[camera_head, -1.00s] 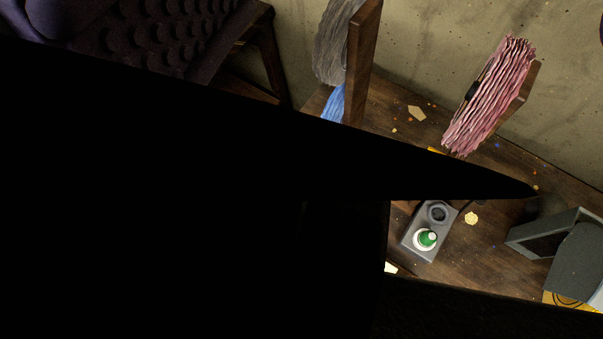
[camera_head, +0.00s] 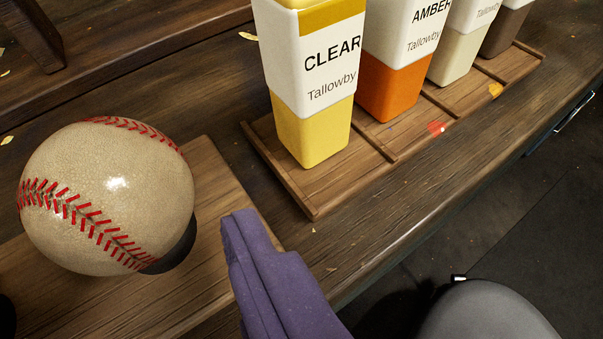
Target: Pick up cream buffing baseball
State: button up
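The cream baseball (camera_head: 110,195) with red stitching is large in the left of the view. It has a glossy surface with a bright highlight. It rests on a small dark round stand (camera_head: 178,250), mostly hidden beneath it, on a wooden board (camera_head: 215,195).
A purple folded item, seemingly cloth (camera_head: 265,270), lies close right of the ball. A wooden rack (camera_head: 310,195) holds several bottles, including a yellow one (camera_head: 313,125) and an orange one (camera_head: 390,88). A grey rounded seat (camera_head: 490,315) is below the bench edge.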

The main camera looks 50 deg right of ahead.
aim_at(112, 186)
jog(key=shift+s+d+f, duration=0.15)
jog(key=shift+d+f, duration=0.1)
jog(key=shift+d, duration=0.2)
jog(key=shift+w+d+f, duration=0.15)
jog(key=shift+w+d, duration=0.05)
jog(key=shift+w, duration=0.05)
jog(key=b+x, duration=0.3)
jog(key=x, duration=0.3)
jog(key=shift+w+d, duration=0.15)
jog(key=shift+w, duration=0.25)
jog(key=c, duration=1)
